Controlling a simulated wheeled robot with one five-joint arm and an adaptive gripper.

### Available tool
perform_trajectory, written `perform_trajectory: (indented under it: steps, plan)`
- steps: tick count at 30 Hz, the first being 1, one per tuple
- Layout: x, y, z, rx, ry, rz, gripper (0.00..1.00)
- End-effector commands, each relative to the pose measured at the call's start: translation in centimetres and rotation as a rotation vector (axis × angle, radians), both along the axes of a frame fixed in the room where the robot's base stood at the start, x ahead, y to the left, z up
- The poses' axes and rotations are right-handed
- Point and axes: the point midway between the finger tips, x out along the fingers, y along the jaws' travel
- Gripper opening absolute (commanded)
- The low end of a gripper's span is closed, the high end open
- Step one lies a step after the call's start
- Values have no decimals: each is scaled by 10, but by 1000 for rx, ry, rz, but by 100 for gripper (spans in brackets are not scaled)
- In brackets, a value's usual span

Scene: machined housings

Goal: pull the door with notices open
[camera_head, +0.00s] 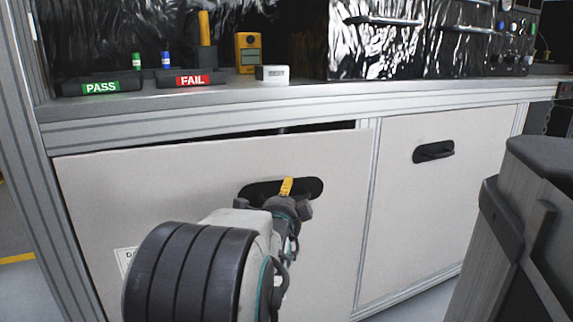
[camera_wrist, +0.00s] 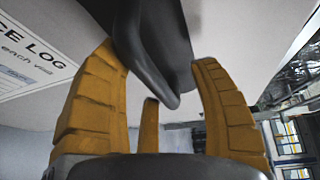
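The left pale cabinet door (camera_head: 340,225) carries a white notice (camera_head: 125,258), mostly hidden behind my arm. The notice also shows in the wrist view (camera_wrist: 35,55), with part of a heading ending in "LOG". The door stands slightly ajar, with a dark gap along its top edge. Its black handle (camera_head: 255,189) is partly covered by my gripper (camera_head: 287,187).
A second closed door (camera_head: 440,210) with a black handle (camera_head: 433,152) is on the right. The worktop above holds a PASS tray (camera_head: 100,88), a FAIL tray (camera_head: 192,80), a yellow meter (camera_head: 248,53) and a small white box (camera_head: 272,74). A dark grey block-like body fills the lower right.

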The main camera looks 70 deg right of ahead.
Motion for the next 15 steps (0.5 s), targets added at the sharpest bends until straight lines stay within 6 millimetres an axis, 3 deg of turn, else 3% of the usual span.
perform_trajectory:
  steps: [1, 6, 14, 15]
  plan:
    - [3, 3, 94, -302, -65, 9, 50]
    - [4, 3, 100, -301, -64, 9, 50]
    - [4, 3, 101, -299, -64, 9, 50]
    - [3, 2, 8, 41, 0, 6, 50]
